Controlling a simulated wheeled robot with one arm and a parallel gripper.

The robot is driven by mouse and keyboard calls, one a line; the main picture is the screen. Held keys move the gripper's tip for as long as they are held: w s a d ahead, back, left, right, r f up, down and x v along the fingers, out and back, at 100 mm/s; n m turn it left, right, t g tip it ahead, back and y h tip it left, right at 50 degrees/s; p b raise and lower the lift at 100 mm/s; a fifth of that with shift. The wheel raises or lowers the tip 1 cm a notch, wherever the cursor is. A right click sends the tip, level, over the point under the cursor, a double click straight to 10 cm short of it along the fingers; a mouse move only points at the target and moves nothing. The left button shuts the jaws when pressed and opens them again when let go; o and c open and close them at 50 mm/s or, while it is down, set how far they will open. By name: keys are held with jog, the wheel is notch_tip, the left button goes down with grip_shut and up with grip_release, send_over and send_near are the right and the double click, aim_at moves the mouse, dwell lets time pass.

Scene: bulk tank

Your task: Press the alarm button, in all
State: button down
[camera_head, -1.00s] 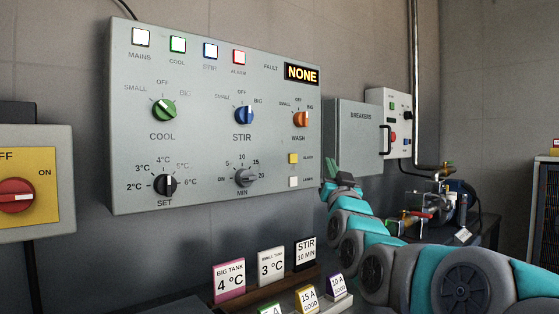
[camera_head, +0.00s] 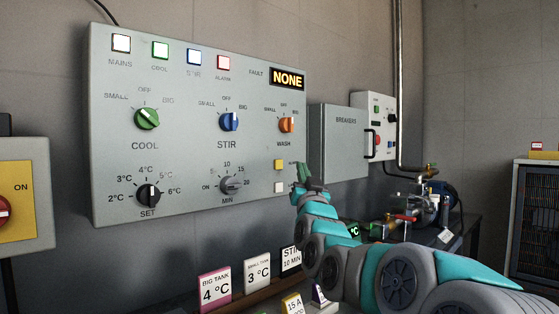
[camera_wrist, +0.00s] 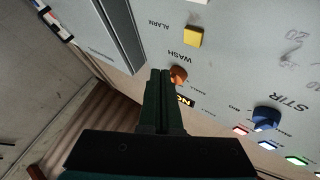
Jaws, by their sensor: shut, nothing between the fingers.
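The alarm button (camera_head: 279,165) is a small yellow square low on the right side of the grey control panel (camera_head: 190,75). It also shows in the wrist view (camera_wrist: 193,38), where the panel appears upside down. My gripper (camera_head: 299,170) is shut and empty, just right of the alarm button in the head view. In the wrist view its fingertips (camera_wrist: 161,72) appear beside the orange wash knob (camera_wrist: 179,75), below and left of the yellow button. They look apart from the button; the gap to the panel is hard to judge. The alarm lamp (camera_head: 223,63) is white with a red rim.
A white lamps button (camera_head: 279,187) sits directly below the alarm button. The breakers box (camera_head: 338,145) with its black handle stands right of my gripper. Cards (camera_head: 215,288) stand on a ledge below. Pipes and valves (camera_head: 405,215) are at the right.

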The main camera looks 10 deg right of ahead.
aim_at(283, 162)
jog(key=shift+w+a+p, duration=0.35)
jog(key=shift+w+a, duration=0.4)
jog(key=shift+w, duration=0.3)
jog(key=shift+w+a+p, duration=0.35)
jog(key=shift+w+a, duration=0.4)
jog(key=shift+w, duration=0.25)
dwell(0.5)
jog(key=shift+w+a, duration=0.25)
jog(key=shift+w, duration=0.1)
jog(key=shift+w+a, duration=0.25)
jog(key=shift+w, duration=0.05)
dwell(0.7)
jog(key=shift+f, duration=0.1)
jog(key=shift+s+d+b, duration=0.5)
jog(key=shift+s+b, duration=0.1)
jog(key=shift+s, duration=0.1)
dwell(0.3)
